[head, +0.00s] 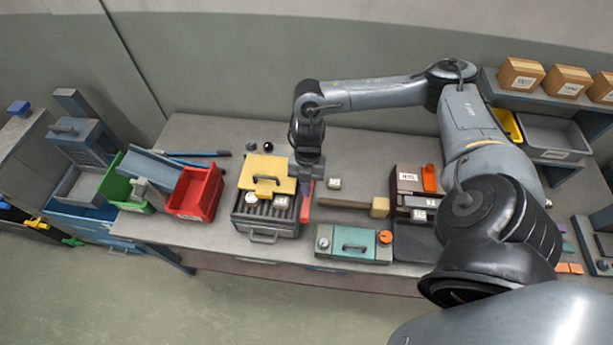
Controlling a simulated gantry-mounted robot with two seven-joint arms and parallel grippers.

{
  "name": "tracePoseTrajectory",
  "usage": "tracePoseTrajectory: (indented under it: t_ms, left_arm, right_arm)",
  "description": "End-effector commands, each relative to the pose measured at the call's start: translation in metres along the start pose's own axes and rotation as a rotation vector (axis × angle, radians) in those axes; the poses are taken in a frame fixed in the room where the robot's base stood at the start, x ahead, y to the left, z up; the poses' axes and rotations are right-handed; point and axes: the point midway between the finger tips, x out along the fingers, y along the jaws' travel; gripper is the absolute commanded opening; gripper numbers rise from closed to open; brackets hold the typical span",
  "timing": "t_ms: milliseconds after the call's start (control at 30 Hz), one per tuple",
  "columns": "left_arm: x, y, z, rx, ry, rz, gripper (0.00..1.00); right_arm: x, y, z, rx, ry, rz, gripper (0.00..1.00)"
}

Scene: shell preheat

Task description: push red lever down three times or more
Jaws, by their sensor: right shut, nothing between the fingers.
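The red lever (307,209) is a narrow red bar at the right side of a grey oven-like box (265,225). The box has a slotted tray inside, a front handle and a yellow lid (266,173) with a dark handle, tilted up at the back. My right gripper (311,178) points down at the lever's upper end. It is shut and holds nothing. It hides part of the lever's top, and I cannot tell whether it touches. My left gripper is not in view.
A teal box (354,244) with an orange knob stands in front. A red bin (195,194) stands left.

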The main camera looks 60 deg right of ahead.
Motion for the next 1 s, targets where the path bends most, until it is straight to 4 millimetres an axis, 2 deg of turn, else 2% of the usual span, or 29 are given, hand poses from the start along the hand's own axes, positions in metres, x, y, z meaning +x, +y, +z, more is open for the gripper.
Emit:
tracePoseTrajectory:
  t_ms: [200, 400, 633, 1000]
  left_arm:
    - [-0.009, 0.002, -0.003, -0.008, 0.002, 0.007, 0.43]
    - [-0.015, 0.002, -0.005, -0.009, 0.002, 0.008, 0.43]
    - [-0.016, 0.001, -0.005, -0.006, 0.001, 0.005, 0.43]
    - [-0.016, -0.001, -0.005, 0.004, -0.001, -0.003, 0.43]
  right_arm:
    - [0.039, -0.001, -0.001, 0.001, 0.002, -0.004, 0.0]
    - [0.063, -0.001, -0.001, 0.001, 0.002, -0.003, 0.0]
    - [0.076, -0.001, 0.0, 0.001, 0.0, -0.001, 0.0]
    - [0.077, -0.001, 0.0, 0.0, -0.002, -0.001, 0.0]
